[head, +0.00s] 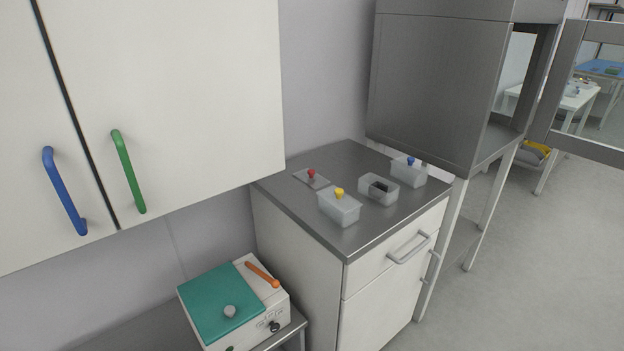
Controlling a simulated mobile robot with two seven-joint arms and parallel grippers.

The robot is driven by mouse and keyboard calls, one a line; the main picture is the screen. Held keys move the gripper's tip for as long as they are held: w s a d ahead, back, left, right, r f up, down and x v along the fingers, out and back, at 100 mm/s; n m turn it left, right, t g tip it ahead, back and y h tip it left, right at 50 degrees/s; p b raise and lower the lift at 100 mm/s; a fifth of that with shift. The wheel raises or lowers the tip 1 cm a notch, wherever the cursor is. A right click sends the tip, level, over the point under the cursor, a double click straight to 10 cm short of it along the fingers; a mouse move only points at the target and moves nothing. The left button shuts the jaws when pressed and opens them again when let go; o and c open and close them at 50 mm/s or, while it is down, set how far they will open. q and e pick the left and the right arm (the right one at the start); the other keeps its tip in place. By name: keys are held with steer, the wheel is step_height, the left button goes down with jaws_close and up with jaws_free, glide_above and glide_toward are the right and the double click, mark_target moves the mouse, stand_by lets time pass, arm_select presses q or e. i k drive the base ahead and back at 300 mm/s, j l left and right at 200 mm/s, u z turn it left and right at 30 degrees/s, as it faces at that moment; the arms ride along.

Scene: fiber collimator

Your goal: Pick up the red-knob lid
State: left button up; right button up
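The red-knob lid (311,178) is a small flat translucent lid with a red knob. It lies on the grey top of the cabinet (290,203), near the wall at the back left. An open box (368,198) without a lid stands to its right and holds a dark item. A box with a yellow-knob lid (339,208) stands in front of the red-knob lid. A box with a blue-knob lid (408,171) stands farther right. Neither of my grippers shows in the head view.
A wall cupboard (190,90) with blue and green handles hangs at the left. A device with a teal lid (221,302) and orange handle stands lower left. A large grey metal enclosure (430,90) stands behind the cabinet top. Open floor (540,270) lies at the right.

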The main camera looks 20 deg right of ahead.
mark_target(309, 177)
steer(key=i+l+u, duration=0.1)
steer(key=l, duration=0.3)
steer(key=i+l+u, duration=0.1)
steer(key=l, duration=0.25)
steer(key=i+l+u, duration=0.1)
steer(key=l, duration=0.3)
steer(key=i+l+u, duration=0.1)
steer(key=l, duration=0.35)
steer(key=i, duration=0.05)
